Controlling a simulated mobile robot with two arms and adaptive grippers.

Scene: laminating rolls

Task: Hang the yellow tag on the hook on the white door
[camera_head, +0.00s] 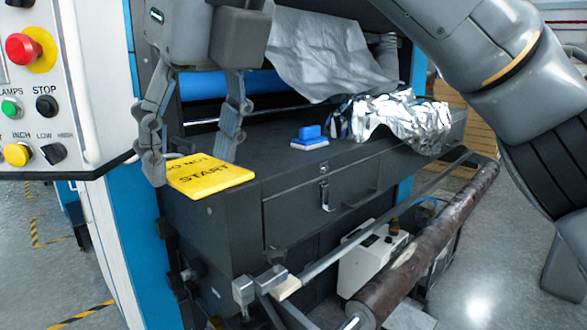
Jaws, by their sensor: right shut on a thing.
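The yellow tag (212,177), with black lettering that reads "DO NOT START", is at the left front corner of the dark machine top. My right gripper (189,158) comes down from above and is shut on the tag, with one finger at its left edge and the other behind it. I cannot tell whether the tag touches the machine top. My left gripper is not in view.
A white control panel (98,95) with buttons stands close on the left. A blue-and-white block (310,138) and crumpled silver foil (405,121) lie on the machine top. A long brown roller (425,250) runs along the front right. My arm fills the upper right.

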